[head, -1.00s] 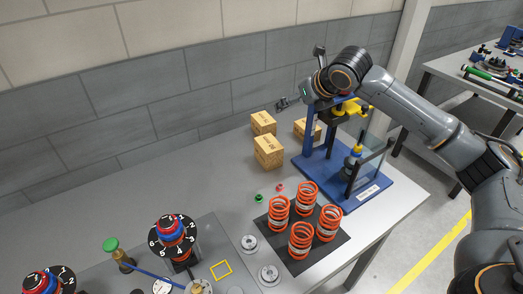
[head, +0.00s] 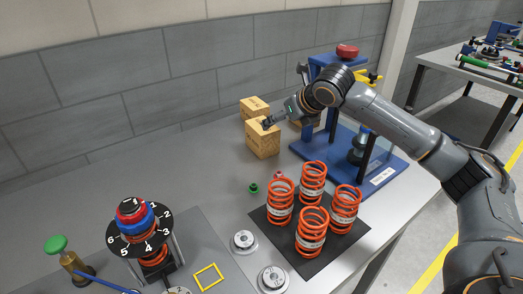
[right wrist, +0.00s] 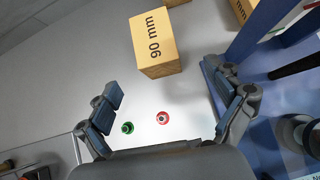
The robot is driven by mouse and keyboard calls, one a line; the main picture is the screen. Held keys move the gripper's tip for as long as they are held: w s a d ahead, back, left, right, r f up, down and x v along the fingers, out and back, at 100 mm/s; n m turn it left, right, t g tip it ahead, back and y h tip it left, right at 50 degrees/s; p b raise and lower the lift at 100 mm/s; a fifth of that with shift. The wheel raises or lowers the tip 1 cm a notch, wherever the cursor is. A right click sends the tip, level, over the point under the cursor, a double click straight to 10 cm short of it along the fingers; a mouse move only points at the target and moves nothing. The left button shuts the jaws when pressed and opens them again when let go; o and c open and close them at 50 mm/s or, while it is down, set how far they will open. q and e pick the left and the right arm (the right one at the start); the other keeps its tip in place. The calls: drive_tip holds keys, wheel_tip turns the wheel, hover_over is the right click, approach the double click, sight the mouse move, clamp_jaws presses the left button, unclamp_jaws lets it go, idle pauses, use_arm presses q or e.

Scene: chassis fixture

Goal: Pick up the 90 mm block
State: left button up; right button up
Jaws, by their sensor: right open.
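The 90 mm block (right wrist: 152,42) is a tan wooden block, its black label readable in the right wrist view. It appears to be the front block (head: 262,143) of the group at the back of the bench in the head view, where its label is too small to read. My right gripper (right wrist: 162,80) is open and empty, with its fingers spread wide. The block lies ahead of the fingertips, between their lines, with no visible grip on it. In the head view the right gripper (head: 270,122) overlaps the block's upper part. My left gripper is not in view.
Another wooden block (head: 254,105) stands just behind; a third is partly hidden by my arm. A blue press fixture (head: 398,172) stands right. Green (head: 253,188) and red (head: 279,175) small parts lie in front. Orange springs (head: 312,232) stand on a dark mat (head: 338,250).

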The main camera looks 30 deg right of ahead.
sight(270, 130)
drive_tip(key=x, duration=0.8)
drive_tip(key=shift+w+a+f, duration=0.1)
drive_tip(key=shift+f, duration=0.2)
drive_tip(key=shift+a+x, duration=0.15)
drive_tip(key=shift+x, duration=1.2)
drive_tip(key=shift+a+x, duration=0.2)
drive_tip(key=shift+x, duration=1.2)
drive_tip(key=shift+c, duration=0.3)
drive_tip(key=shift+s, duration=0.2)
drive_tip(key=c, duration=1.4)
